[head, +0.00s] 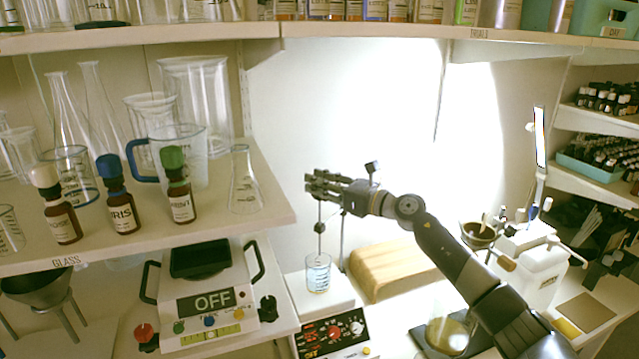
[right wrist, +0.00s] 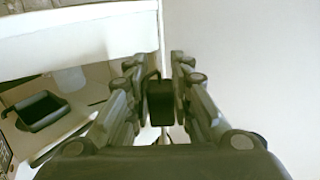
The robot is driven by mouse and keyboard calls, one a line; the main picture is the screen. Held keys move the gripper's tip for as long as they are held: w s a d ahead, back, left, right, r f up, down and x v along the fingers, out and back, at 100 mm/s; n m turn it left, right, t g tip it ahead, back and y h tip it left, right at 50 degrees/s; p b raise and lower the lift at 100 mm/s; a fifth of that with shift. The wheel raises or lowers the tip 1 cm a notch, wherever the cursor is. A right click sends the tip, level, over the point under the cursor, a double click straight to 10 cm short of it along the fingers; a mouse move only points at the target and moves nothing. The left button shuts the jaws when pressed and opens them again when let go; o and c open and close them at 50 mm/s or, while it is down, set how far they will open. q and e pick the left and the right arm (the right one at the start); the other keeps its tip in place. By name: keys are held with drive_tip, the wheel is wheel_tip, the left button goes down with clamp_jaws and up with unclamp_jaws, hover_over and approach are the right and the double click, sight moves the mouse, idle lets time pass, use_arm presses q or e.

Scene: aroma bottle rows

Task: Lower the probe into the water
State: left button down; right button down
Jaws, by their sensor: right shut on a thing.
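My right gripper (head: 318,186) is shut on the dark top of the probe, which shows as a dark block (right wrist: 160,103) between the fingers in the right wrist view. In the head view the thin probe (head: 319,228) hangs upright below the fingers, with a dark bulge partway down. Its lower end is above or at the mouth of a small glass beaker (head: 318,273); I cannot tell whether it is inside. The beaker holds bluish water low down and stands on a white hotplate (head: 337,304). My left gripper is not in view.
A thin stand rod (head: 341,240) rises behind the beaker. A wooden block (head: 390,270) lies to the right. A shelf (head: 150,235) with glassware and three dropper bottles, and a scale reading OFF (head: 207,300), are to the left. A white machine (head: 528,265) stands at right.

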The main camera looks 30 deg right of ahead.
sight(320, 212)
wheel_tip(320, 212, down, 8)
drive_tip(key=b, duration=0.6)
drive_tip(key=shift+b, duration=0.35)
drive_tip(key=c, duration=1.4)
unclamp_jaws()
drive_tip(key=shift+f, duration=0.1)
